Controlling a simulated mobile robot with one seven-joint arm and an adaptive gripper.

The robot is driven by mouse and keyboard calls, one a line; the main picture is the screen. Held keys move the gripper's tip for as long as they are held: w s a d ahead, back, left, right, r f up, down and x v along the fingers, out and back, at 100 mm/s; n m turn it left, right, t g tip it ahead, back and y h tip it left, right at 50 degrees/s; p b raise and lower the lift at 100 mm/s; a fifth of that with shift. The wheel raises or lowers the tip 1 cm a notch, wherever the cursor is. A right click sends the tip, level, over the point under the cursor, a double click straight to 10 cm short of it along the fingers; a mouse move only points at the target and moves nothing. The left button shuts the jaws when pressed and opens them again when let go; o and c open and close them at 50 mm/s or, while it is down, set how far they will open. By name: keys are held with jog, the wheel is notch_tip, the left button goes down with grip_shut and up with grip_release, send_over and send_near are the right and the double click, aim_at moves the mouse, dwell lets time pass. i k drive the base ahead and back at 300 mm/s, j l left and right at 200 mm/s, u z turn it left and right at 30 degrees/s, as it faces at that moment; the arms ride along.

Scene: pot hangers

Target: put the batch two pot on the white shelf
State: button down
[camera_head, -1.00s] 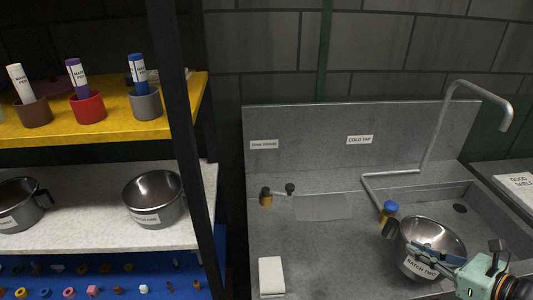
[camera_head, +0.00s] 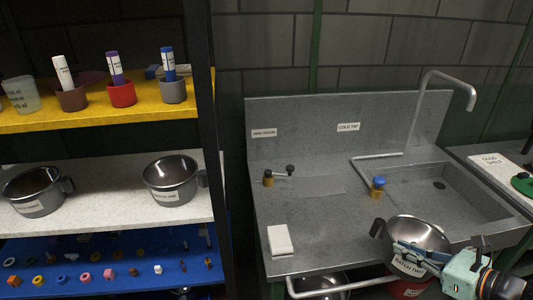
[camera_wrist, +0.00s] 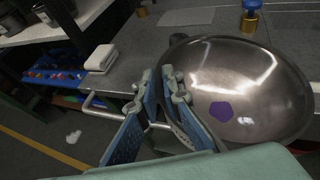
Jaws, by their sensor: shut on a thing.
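The batch two pot (camera_head: 425,234) is a steel bowl-shaped pot with a label and a dark handle at its left. The white shelf (camera_head: 112,200) is at the left, bearing two similar labelled pots (camera_head: 36,190) (camera_head: 170,180).
A black post (camera_head: 206,120) stands at the shelf's right front. A yellow shelf (camera_head: 130,118) with cups is above, a blue shelf (camera_head: 120,280) with small parts below. White shelf room lies between the pots.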

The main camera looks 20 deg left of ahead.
aim_at(121, 184)
jog(key=k, duration=0.6)
jog(key=k+u, duration=0.15)
jog(key=u, duration=0.7)
jog(key=j+u, duration=0.15)
jog(key=u, duration=0.2)
jog(key=i+j+u, duration=0.1)
jog(key=u, duration=0.3)
jog(key=i+j, duration=0.5)
jog(key=j, duration=0.2)
jog(key=i+j, duration=0.2)
jog(key=j, duration=0.15)
jog(key=i, duration=0.55)
jog(key=i+l, duration=0.45)
jog(key=i+u, duration=0.05)
jog(key=i, duration=0.05)
